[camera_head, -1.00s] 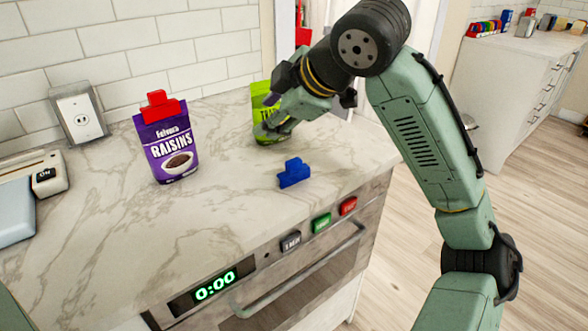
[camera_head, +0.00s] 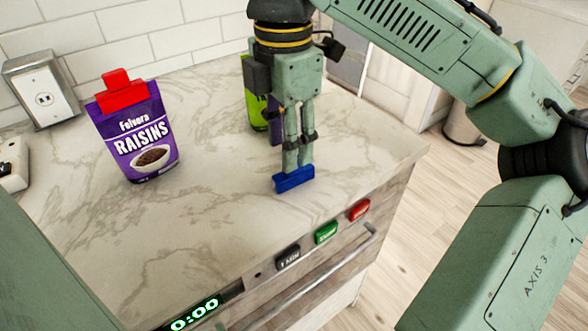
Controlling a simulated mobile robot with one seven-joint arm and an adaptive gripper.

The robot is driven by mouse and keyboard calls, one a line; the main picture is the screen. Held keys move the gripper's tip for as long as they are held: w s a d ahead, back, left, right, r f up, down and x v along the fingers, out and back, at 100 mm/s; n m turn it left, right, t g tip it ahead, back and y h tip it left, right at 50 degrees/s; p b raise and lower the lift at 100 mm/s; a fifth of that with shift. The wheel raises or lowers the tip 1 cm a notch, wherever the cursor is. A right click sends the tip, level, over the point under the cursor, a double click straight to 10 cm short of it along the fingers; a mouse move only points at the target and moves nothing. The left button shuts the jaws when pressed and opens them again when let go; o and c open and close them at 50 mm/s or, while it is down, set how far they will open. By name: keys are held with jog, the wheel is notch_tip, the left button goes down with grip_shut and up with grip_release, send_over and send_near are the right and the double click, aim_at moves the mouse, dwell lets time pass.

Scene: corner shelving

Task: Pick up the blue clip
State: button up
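The blue clip (camera_head: 294,180) is at the counter's surface near its front right edge. Its wide lower bar shows, and its upper tab is hidden by my gripper's fingers. My gripper (camera_head: 297,163) points straight down over the clip. Its two fingers are close together, one on each side of the tab, and look shut on it. I see no clear gap between the clip and the counter.
A purple raisins bag (camera_head: 140,143) with a red clip (camera_head: 122,92) stands to the left. A green bag (camera_head: 255,100) stands behind my gripper, partly hidden. The marble counter (camera_head: 215,160) is clear between them. Coloured buttons (camera_head: 326,232) line the front below.

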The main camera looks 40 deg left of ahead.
jog(key=shift+s+f, duration=0.1)
jog(key=shift+f, duration=3)
jog(key=shift+c, duration=0.4)
jog(key=c, duration=0.8)
